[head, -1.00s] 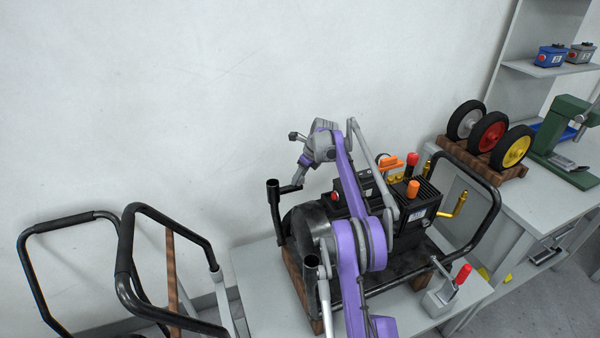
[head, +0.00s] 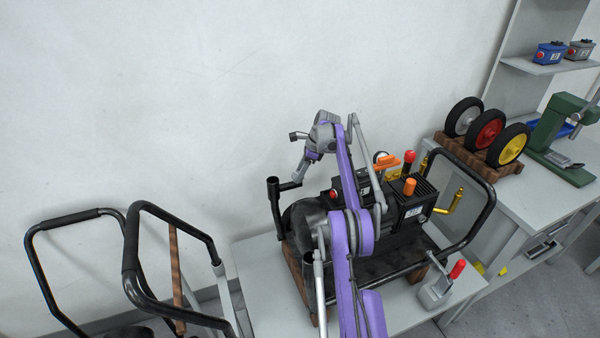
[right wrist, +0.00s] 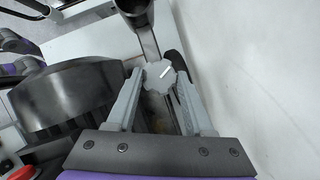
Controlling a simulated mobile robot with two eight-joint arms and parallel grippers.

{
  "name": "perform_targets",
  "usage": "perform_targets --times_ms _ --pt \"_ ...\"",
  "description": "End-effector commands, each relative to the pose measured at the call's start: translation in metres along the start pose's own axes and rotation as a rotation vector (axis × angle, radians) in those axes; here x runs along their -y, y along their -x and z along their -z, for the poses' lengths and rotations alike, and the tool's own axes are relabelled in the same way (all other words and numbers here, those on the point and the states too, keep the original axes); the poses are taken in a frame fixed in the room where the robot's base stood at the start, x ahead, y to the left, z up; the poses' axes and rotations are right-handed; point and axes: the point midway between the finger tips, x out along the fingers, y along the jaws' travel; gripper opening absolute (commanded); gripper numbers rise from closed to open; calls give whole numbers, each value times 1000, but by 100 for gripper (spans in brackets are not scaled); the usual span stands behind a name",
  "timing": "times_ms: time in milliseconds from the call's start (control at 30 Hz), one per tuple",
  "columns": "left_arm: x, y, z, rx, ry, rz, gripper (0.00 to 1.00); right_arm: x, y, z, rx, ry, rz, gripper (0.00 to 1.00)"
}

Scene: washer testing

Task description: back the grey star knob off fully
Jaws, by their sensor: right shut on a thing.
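The grey star knob (right wrist: 159,77) shows in the right wrist view with a white line on its face. It sits at the black bracket by the upright black tube (head: 273,190) of the washer frame. My right gripper (right wrist: 158,86) is shut on the knob, with one finger on each side of it. In the head view my right gripper (head: 298,175) points down at the bracket, and the knob is too small and covered to make out. The knob's thread is hidden. My left gripper is not in view.
The washer's black motor and pump (head: 408,205) stand right of the gripper on a grey bench (head: 262,262). A black looped handle (head: 478,170) rises at the right, another (head: 165,212) at the left. The white wall is behind. A red-handled clamp (head: 437,291) stands at the front right.

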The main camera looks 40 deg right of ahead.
Motion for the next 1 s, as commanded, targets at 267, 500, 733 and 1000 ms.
perform_targets --times_ms 267,500,733,1000 --pt "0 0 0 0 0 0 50 0 0 0 2 3 -1 0" --pt "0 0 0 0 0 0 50 0 0 0 1 3 -1 76" --pt "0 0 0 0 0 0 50 0 0 0 0 3 -1 82" --pt "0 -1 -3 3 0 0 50 -7 17 -2 0 5 -3 82"
